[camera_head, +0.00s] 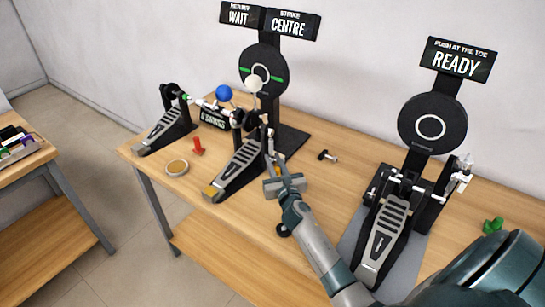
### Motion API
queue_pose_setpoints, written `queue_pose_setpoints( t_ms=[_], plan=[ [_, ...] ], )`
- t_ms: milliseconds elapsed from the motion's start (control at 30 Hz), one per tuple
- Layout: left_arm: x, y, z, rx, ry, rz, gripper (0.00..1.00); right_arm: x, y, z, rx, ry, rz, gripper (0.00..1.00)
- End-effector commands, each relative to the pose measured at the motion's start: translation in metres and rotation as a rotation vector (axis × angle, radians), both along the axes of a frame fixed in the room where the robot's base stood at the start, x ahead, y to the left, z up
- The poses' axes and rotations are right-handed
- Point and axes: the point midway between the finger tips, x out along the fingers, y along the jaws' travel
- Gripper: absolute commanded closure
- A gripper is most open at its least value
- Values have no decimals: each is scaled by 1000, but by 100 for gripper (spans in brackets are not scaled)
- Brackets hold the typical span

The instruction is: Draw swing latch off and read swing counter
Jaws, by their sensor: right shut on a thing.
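My right gripper (273,158) reaches in from the lower right to the right side of the middle pedal (238,168). It is shut on a small part by the pedal's post, which I take for the swing latch; the jaws mostly hide it. A small black display (214,118), seemingly the swing counter, sits between the left and middle pedals; its small text looks like "0 SWINGS", but is hard to read. A blue ball beater (224,93) and a white beater (253,83) stand above the middle mechanism. My left gripper is not in view.
Signs behind read "WAIT" (239,16) and "CENTRE" (290,25). A right pedal (384,240) stands under a "READY" sign (458,61).

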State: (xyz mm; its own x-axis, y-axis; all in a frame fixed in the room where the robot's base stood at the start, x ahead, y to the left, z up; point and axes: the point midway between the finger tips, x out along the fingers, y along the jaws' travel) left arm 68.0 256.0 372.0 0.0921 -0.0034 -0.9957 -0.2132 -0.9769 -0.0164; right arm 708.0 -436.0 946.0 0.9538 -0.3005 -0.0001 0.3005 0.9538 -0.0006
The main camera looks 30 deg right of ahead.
Motion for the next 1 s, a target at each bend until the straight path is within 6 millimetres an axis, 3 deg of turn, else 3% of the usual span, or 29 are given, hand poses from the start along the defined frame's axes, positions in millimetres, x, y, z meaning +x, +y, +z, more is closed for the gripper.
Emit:
queue_pose_setpoints(
  t_ms=[167,500,1000],
  plan=[
    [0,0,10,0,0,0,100,-6,-4,0,-6,5,106,100],
    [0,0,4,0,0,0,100,-12,-7,-2,-2,3,280,100],
    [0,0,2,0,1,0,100,-14,-7,-1,2,2,335,100]
  ],
)
